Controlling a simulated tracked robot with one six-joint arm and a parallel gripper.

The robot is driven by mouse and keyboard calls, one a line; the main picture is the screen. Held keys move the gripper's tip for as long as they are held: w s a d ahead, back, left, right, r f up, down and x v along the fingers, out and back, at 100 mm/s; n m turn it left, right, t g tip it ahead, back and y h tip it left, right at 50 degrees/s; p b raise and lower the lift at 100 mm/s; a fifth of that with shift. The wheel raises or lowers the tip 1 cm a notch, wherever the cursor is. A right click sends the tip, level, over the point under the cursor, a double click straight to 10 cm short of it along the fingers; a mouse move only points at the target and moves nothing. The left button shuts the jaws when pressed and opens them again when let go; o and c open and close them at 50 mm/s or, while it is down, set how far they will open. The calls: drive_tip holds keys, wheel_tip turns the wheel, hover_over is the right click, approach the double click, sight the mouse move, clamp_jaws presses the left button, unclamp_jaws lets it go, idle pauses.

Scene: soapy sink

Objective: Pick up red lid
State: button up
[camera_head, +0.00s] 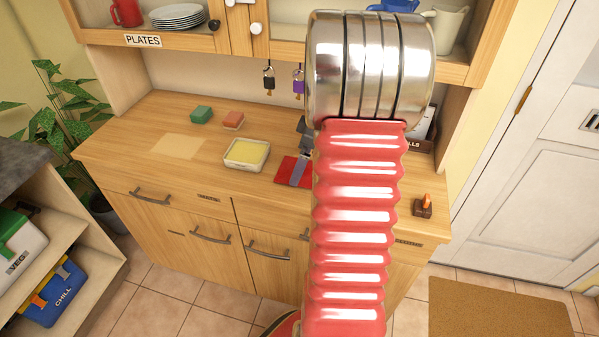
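A flat red piece that looks like the red lid (286,171) lies on the wooden counter, just right of an open pale tub (244,166) with yellow contents. Its right part is hidden behind my red ribbed arm. A grey-blue strip lies over or just above the red piece, and darker grey parts show beyond it at the arm's left edge. These look like part of my gripper (300,160), mostly hidden behind the arm. I cannot tell whether it is open or shut, or whether it touches the red piece.
Padlocks (268,80) hang below the cupboard marked PLATES. A small brown block with an orange top (423,206) stands at the counter's right. The counter's left is mostly clear.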

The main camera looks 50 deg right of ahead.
drive_tip(key=shift+x, duration=1.1)
drive_tip(key=c, duration=0.8)
drive_tip(key=shift+r, duration=0.1)
drive_tip(key=shift+c, duration=0.2)
wheel_tip(320, 180, up, 10)
